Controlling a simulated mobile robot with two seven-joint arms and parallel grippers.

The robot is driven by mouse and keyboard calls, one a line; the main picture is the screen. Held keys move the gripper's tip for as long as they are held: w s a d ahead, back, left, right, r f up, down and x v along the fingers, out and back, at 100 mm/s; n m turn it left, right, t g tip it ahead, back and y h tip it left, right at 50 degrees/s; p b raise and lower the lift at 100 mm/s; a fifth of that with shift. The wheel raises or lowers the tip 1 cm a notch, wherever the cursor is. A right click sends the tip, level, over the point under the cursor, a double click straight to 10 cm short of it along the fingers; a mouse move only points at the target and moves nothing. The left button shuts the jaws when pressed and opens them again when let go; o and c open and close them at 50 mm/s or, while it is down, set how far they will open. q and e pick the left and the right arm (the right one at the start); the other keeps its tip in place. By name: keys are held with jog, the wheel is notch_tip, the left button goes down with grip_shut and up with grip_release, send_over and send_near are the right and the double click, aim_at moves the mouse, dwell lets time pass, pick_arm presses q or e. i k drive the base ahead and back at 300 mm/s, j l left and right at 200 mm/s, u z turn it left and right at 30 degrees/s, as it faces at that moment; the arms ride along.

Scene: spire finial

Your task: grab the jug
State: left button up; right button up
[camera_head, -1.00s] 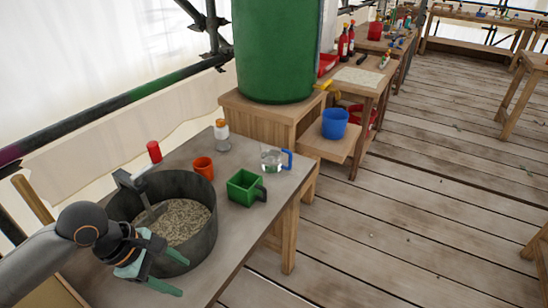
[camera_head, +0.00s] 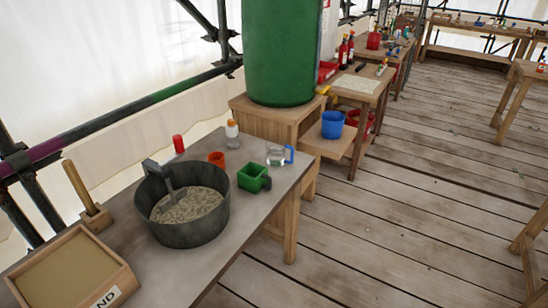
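A small clear jug (camera_head: 276,156) with a blue handle on its right side stands upright on the wooden workbench (camera_head: 215,258), near its far right corner. It looks partly filled with clear liquid. A green square container (camera_head: 252,178) with a dark handle stands in front of it, a little to the left. Neither of my grippers is in view.
A large round dark tub (camera_head: 183,232) with grey grainy mix and a tool stands mid-bench. A sand box (camera_head: 112,278) is near left. An orange cup (camera_head: 216,158), a glass jar (camera_head: 232,133) and a red-capped item (camera_head: 178,144) stand behind.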

aim_at(280, 153)
jog(key=i+l+u, duration=0.1)
jog(key=u, duration=1)
jog(key=l+u, duration=0.7)
jog(key=l, duration=0.15)
jog(key=k+l+u, duration=0.2)
jog(key=l, duration=0.25)
jog(key=l+u, duration=0.2)
jog(key=l, duration=0.25)
jog(key=k+l+u, duration=0.1)
jog(key=l, duration=0.35)
jog(key=k+l, duration=0.15)
jog(key=l, duration=0.3)
jog(key=i+u, duration=0.05)
